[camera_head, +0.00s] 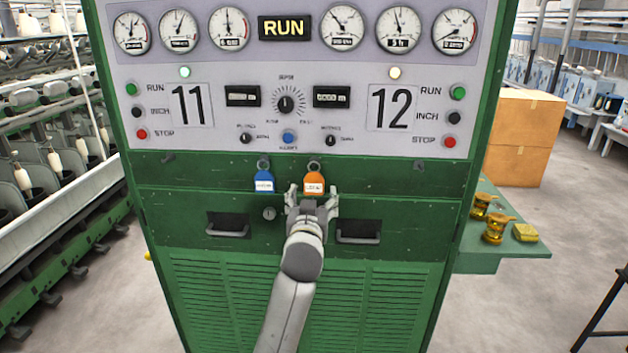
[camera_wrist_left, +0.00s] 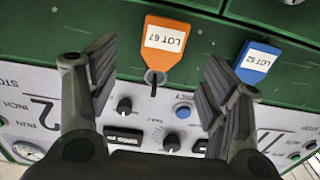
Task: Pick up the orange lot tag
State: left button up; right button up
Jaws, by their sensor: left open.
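The orange lot tag (camera_head: 314,184) hangs by its ring from a hook on the green cabinet front, below panel 12. In the left wrist view the orange tag (camera_wrist_left: 165,48) appears upside down in the picture and reads LOT 67. My left gripper (camera_head: 312,193) is open in front of the cabinet, at the orange tag's height. In the left wrist view its fingers (camera_wrist_left: 155,85) stand apart, with the tag's ring end showing between them and nothing held. A blue lot tag (camera_head: 264,182) hangs to the left; it also shows in the left wrist view (camera_wrist_left: 256,62). My right gripper is not in view.
The control panel (camera_head: 287,140) with dials, knobs and buttons rises above the tags. Two drawer handles (camera_head: 227,231) (camera_head: 358,237) lie below. A green side shelf (camera_head: 500,248) at right holds brass parts and a yellow block. Cardboard boxes (camera_head: 518,135) stand behind.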

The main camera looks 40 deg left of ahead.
aim_at(314, 180)
pick_arm(q)
jog(key=shift+r+p+x, duration=0.2)
jog(key=shift+p+x, duration=0.2)
jog(key=shift+x, duration=0.55)
jog(key=x, duration=0.1)
jog(key=p+x, duration=0.2)
jog(key=shift+w+a+r, duration=0.25)
jog(key=shift+a+r, duration=0.05)
jog(key=shift+a, duration=0.05)
jog(key=shift+w+a+f+p, duration=0.1)
jog(key=shift+w+a+p, duration=0.1)
jog(key=shift+w+p, duration=0.2)
jog(key=c, duration=1)
